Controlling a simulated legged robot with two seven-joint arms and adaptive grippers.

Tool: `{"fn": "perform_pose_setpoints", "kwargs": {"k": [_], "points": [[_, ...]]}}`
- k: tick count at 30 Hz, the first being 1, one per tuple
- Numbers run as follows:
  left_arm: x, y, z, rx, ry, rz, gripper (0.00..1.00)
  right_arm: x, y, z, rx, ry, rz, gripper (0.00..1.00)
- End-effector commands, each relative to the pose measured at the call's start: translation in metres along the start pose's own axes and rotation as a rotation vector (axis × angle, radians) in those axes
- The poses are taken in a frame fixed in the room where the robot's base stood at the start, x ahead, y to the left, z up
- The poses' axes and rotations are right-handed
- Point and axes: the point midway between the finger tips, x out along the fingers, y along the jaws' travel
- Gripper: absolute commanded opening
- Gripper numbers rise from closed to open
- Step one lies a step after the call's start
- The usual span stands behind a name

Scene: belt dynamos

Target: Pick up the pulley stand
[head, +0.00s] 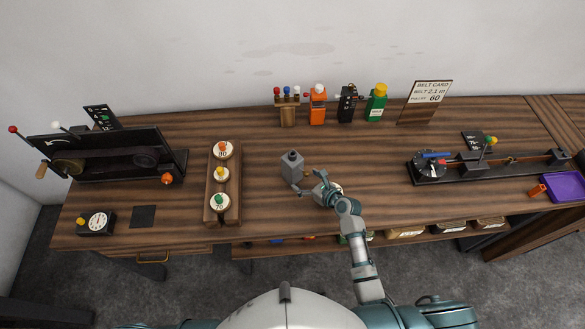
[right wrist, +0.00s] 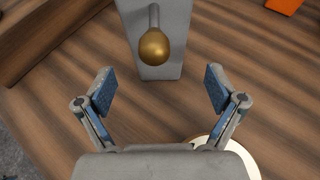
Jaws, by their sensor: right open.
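A grey block-shaped stand (head: 292,166) with a dark top stands upright on the wooden bench, left of centre in the head view; I take it as the pulley stand. In the right wrist view the grey stand (right wrist: 160,62) shows at the top centre, with a brass ball knob (right wrist: 154,46) on a short stem facing me. My right gripper (head: 310,184) is open and empty, just right of and nearer than the stand. In the wrist view its fingers (right wrist: 160,90) are spread wide, short of the stand and not touching it. My left gripper is not in view.
A pale disc (right wrist: 246,158) lies partly hidden under my right gripper. A wooden rack (head: 234,184) with several labelled discs stands to the left. Coloured bottles and a belt card (head: 426,100) line the back.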

Motion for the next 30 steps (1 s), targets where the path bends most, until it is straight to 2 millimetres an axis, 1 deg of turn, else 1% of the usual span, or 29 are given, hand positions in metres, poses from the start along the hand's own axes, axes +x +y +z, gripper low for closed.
{"fn": "perform_pose_setpoints", "kwargs": {"k": [4,9,12,15,21,23,24,26,27,29,30], "points": [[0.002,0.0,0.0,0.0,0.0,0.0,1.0,0.013,0.001,0.0,-0.001,0.0,0.002,0.94],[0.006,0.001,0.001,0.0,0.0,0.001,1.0,0.043,0.0,0.0,-0.001,0.0,0.002,0.94],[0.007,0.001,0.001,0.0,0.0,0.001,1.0,0.055,0.0,0.0,-0.001,0.0,0.001,0.94],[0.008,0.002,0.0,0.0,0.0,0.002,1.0,0.06,0.0,0.0,-0.002,0.0,0.0,0.94],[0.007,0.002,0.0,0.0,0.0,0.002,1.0,0.059,0.001,0.0,-0.002,0.0,0.0,0.94],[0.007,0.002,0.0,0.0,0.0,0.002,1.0,0.059,0.001,0.0,-0.002,0.0,0.0,0.79],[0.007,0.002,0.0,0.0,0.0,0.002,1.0,0.059,0.0,0.0,-0.002,0.0,0.0,0.69],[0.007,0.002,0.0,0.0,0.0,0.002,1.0,0.06,0.0,0.0,-0.002,0.0,0.0,0.54],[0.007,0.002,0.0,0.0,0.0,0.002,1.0,0.06,0.0,0.0,-0.002,0.0,0.0,0.44],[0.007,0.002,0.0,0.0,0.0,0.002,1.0,0.06,0.0,0.0,-0.002,0.001,0.0,0.29],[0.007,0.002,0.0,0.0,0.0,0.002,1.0,0.06,0.0,0.0,-0.002,0.001,0.0,0.19]]}}
